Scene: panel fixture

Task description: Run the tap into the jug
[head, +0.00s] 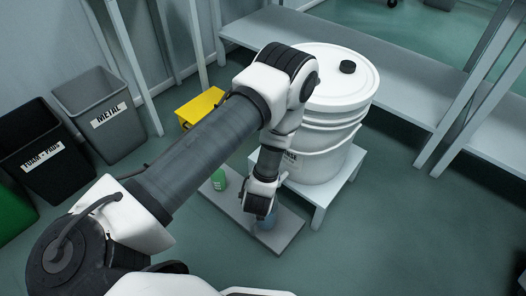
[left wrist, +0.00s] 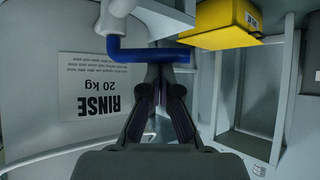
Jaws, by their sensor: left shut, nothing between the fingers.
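A white drum (head: 325,150) stands on a low white stand, and its RINSE 20 kg label (left wrist: 95,88) shows upside down in the left wrist view. A blue tap lever (left wrist: 150,55) crosses in front of the drum in that view. My left gripper (left wrist: 160,88) is shut and empty, its fingertips close to the lever; I cannot tell whether they touch. In the head view my left gripper (head: 260,208) points down beside the drum and hides the tap. A bluish object (head: 269,238), perhaps the jug, shows partly below it. My right gripper is not in view.
A grey board (head: 285,236) lies below the gripper with a green item (head: 218,180) on it. A yellow box (head: 199,107) stands behind. METAL (head: 100,112) and FOAM-PADS (head: 45,158) bins stand at left. A grey bench (head: 400,85) is behind the drum. Floor at right is clear.

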